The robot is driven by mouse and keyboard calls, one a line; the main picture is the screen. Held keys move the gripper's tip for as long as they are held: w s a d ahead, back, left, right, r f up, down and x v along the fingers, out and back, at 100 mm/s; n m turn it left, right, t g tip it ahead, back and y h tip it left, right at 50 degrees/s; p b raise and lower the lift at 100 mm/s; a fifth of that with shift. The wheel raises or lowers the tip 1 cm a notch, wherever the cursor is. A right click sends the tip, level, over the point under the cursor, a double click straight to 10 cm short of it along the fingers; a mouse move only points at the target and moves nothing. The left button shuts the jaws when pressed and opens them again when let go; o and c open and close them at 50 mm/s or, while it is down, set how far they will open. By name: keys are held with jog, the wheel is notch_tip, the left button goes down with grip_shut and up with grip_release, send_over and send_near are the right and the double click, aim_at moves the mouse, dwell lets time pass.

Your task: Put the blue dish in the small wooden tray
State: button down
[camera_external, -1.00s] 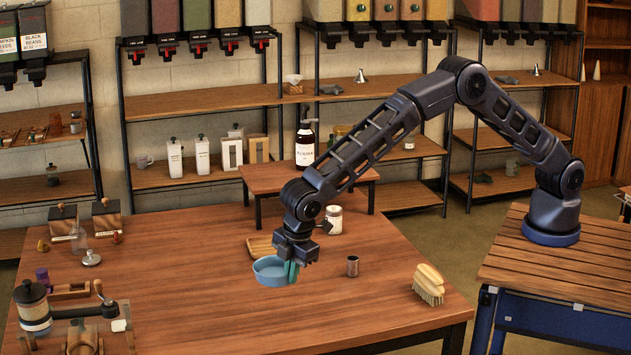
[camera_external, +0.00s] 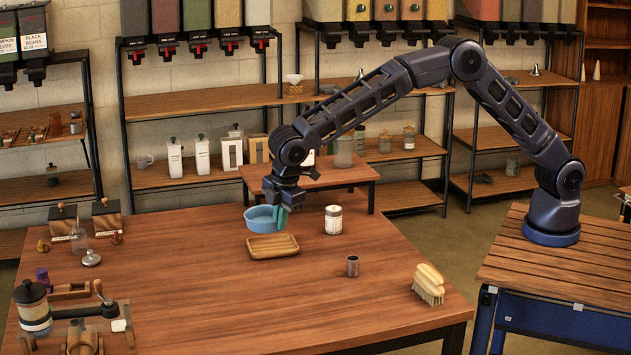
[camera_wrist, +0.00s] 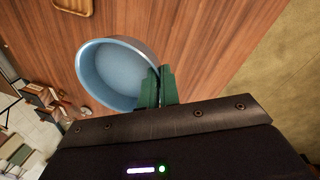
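The blue dish (camera_external: 262,218) is a round shallow bowl, held by its rim in my gripper (camera_external: 282,216). In the wrist view the dish (camera_wrist: 118,72) is upright and empty, and the green fingers of my gripper (camera_wrist: 157,88) are closed on its rim. The dish appears to hang above the table, behind the small wooden tray in the external view. The small wooden tray (camera_external: 273,253) lies flat and empty on the table. Part of the tray (camera_wrist: 76,5) also shows at the top edge of the wrist view.
A white jar (camera_external: 333,220) stands right of the tray. A small metal cup (camera_external: 352,266) and a brush (camera_external: 429,284) are farther right. A raised wooden stand (camera_external: 345,174) is behind. A grinder (camera_external: 33,308) stands at the left. The table front of the tray is clear.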

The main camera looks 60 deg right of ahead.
jog(key=r+m, duration=0.1)
send_over(283, 255)
jog(key=f, duration=2)
jog(key=shift+w+d, duration=0.25)
jog(key=shift+d, duration=0.1)
jog(key=shift+r, duration=0.1)
